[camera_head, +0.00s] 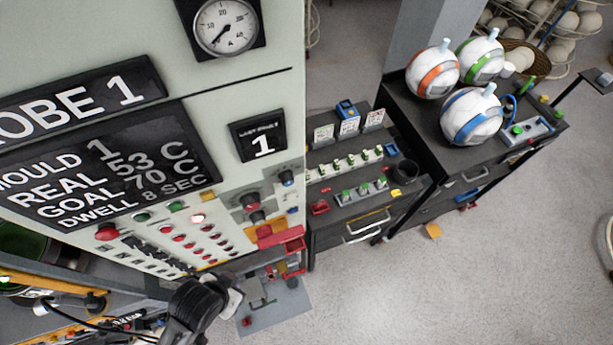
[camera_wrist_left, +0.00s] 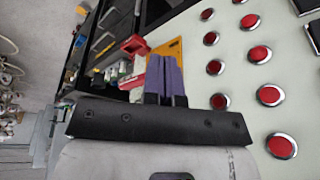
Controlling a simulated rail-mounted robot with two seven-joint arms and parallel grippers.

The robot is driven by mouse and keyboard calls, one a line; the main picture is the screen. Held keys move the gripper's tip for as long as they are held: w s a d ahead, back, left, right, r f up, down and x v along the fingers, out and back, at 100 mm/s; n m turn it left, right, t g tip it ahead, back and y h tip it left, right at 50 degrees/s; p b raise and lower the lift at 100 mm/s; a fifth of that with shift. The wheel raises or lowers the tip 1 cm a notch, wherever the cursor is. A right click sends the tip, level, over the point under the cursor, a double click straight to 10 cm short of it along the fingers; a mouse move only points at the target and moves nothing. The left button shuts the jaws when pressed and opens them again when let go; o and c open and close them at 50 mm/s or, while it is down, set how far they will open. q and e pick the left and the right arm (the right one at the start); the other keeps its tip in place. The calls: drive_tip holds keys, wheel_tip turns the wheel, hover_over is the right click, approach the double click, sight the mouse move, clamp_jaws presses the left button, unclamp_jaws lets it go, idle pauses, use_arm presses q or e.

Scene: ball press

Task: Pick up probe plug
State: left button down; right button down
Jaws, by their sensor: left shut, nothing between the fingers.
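My left gripper (camera_wrist_left: 164,62) shows in the wrist view with its two purple fingers together and nothing between them. The fingertips lie in front of an orange plate (camera_wrist_left: 172,47) at the edge of the pale control panel. In the head view my black left arm is low, beside the panel's lower right; its fingers cannot be made out there. I cannot pick out the probe plug with certainty in either view. The control panel (camera_head: 250,90) carries a partly cut "OBE 1" sign (camera_head: 85,108). My right gripper is not in view.
Red buttons (camera_wrist_left: 259,54) line the panel close beside the fingers. A red holder (camera_wrist_left: 134,45) is just left of the fingertips. A dark bench (camera_head: 330,215) with small parts and a cabinet with several striped balls (camera_head: 472,117) stand to the right.

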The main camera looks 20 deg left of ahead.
use_arm(q)
drive_tip(key=shift+a, duration=0.1)
idle(0.3)
drive_tip(key=c, duration=1.7)
unclamp_jaws()
drive_tip(key=o, duration=0.7)
drive_tip(key=shift+d, duration=0.2)
drive_tip(key=shift+o, duration=0.2)
